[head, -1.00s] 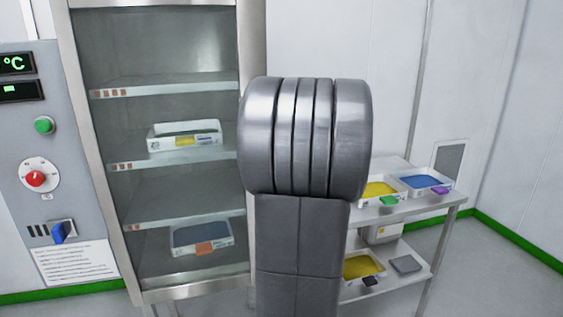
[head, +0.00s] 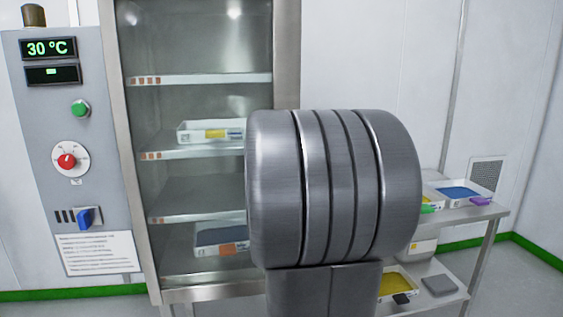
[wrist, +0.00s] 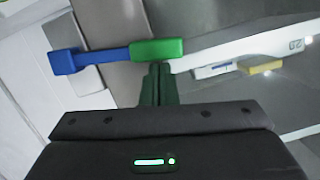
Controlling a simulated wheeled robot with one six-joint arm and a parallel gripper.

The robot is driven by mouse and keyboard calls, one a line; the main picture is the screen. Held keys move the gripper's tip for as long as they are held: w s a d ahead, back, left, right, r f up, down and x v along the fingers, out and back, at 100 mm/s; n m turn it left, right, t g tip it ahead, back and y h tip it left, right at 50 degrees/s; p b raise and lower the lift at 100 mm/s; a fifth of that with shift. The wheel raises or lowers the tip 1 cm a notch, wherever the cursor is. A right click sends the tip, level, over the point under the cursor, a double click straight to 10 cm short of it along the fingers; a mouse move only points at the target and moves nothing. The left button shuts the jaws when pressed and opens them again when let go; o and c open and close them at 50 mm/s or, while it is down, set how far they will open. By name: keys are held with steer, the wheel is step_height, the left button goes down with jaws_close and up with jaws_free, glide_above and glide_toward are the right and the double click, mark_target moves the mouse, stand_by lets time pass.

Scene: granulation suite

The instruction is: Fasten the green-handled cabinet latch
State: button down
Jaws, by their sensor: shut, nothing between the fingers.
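In the wrist view the latch has a green handle (wrist: 157,48) joined by a blue bar to a blue block (wrist: 65,61) at its left. The bar lies nearly level in the picture, across a grey cabinet surface. My gripper (wrist: 160,70) is shut and empty, its dark fingers close together. The fingertips are at the lower edge of the green handle; I cannot tell whether they touch it. In the head view the cabinet (head: 287,60) with shelves stands left of centre, and my arm covers part of its right side. The latch and my gripper do not show there.
A control panel (head: 70,130) with a red dial, a green button and a blue switch stands left of the cabinet. A steel shelf trolley (head: 490,213) with trays stands at the right. Trays (head: 208,131) sit on the cabinet shelves.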

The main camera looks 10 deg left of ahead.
steer(key=shift+s+a+f+b, duration=0.1)
steer(key=shift+a+f+b, duration=0.05)
steer(key=shift+f+b, duration=0.35)
steer(key=shift+a+f+b, duration=0.15)
steer(key=shift+f+b, duration=0.2)
steer(key=shift+f, duration=0.2)
steer(key=shift+f, duration=0.15)
steer(key=s+d+r+p, duration=0.2)
steer(key=s+r, duration=0.4)
steer(key=s, duration=0.3)
steer(key=shift+s+d+r+p, duration=0.15)
steer(key=shift+d+r+p, duration=0.25)
steer(key=shift+d, duration=0.1)
steer(key=w+a+f+m+p, duration=0.1)
steer(key=w+f, duration=0.1)
steer(key=w, duration=0.8)
steer(key=shift+f+m+y, duration=0.2)
steer(key=shift+m+y, duration=0.1)
steer(key=shift+y, duration=0.1)
